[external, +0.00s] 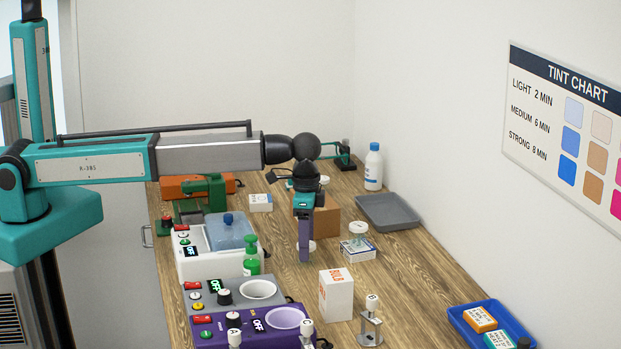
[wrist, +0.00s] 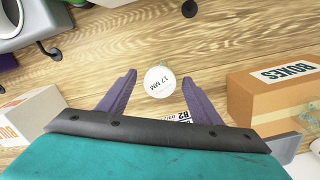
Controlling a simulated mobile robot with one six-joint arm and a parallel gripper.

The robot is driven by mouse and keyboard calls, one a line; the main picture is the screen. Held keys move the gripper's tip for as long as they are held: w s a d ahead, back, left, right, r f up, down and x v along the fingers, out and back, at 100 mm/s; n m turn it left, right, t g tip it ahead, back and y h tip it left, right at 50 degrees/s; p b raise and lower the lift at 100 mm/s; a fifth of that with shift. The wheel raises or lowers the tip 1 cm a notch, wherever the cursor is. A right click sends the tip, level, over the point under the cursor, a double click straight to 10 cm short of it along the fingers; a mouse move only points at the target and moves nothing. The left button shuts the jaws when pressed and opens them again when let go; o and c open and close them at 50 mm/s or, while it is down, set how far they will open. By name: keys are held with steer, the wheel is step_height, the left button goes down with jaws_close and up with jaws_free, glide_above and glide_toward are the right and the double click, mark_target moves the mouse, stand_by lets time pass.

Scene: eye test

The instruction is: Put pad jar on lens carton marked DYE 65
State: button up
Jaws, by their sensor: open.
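A jar with a round white lid reading 17 MM (wrist: 158,80) stands on the bench, seen between my fingertips in the wrist view. In the external view it is mostly hidden behind the fingers. My gripper (external: 304,259) points down at it, open and empty, its fingers (wrist: 161,75) apart on either side in the picture. A small carton printed 82 (wrist: 186,117) is mostly hidden behind my gripper in the wrist view. Another white carton (external: 261,203) lies farther back. I cannot read DYE 65 on either.
A cardboard box (wrist: 285,92) marked BOXES stands close on the right in the wrist view, a BULB carton (external: 337,296) in front. Machines and a green bottle (external: 251,262) line the left. A grey tray (external: 388,212) and a blue tray (external: 462,318) lie at the right.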

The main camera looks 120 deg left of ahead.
steer(key=shift+f, duration=1.15)
steer(key=c, duration=1.2)
steer(key=shift+c, duration=0.2)
steer(key=shift+r, duration=0.25)
steer(key=shift+r+b, duration=1.4)
steer(key=shift+r, duration=3.4)
